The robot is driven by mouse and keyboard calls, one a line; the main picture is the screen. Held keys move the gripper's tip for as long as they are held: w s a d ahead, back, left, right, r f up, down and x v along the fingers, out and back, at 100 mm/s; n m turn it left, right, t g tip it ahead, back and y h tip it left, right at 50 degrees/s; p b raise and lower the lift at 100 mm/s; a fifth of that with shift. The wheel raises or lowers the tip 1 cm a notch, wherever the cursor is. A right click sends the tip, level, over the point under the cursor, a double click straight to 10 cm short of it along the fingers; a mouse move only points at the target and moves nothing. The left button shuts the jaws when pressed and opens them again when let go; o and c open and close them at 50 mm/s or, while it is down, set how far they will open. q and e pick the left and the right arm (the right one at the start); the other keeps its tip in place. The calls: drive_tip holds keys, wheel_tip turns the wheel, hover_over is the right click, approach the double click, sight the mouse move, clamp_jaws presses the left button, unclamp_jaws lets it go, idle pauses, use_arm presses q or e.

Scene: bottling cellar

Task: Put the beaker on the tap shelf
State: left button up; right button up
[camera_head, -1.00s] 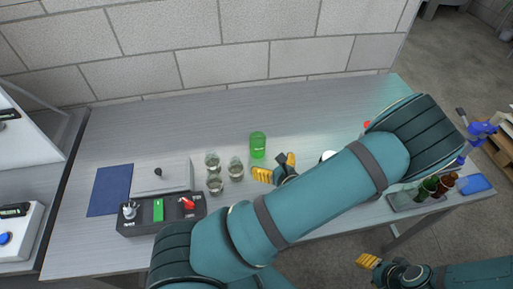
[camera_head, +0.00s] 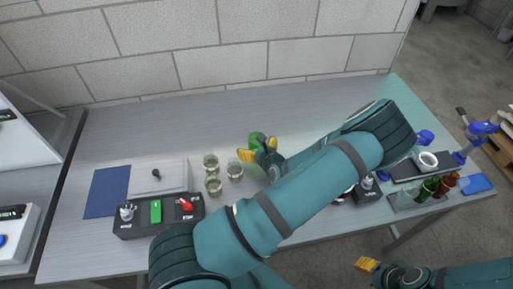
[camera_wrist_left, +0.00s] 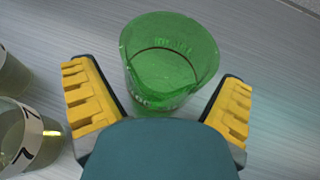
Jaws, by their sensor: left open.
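The green see-through beaker (camera_head: 256,137) stands upright on the steel bench, partly hidden behind my left gripper (camera_head: 259,152). In the left wrist view the beaker (camera_wrist_left: 168,65) is just ahead of and between the two yellow fingers of the left gripper (camera_wrist_left: 157,105), with a gap on both sides. The left gripper is open and empty. My right gripper (camera_head: 367,264) is low at the right, away from the beaker; its jaw opening is not clear. A dark raised plate (camera_head: 405,169) at the bench's right end may be the tap shelf; I cannot tell for certain.
Three clear glasses, one of them here (camera_head: 235,169), stand close left of the beaker. A black switch box (camera_head: 160,228) and a blue mat (camera_head: 108,192) lie further left. Brown and green bottles (camera_head: 428,187) stand at the right edge. The bench behind the beaker is clear.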

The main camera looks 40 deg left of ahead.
use_arm(q)
drive_tip(key=c, duration=1.4)
drive_tip(key=shift+o, duration=0.2)
drive_tip(key=shift+r, duration=0.1)
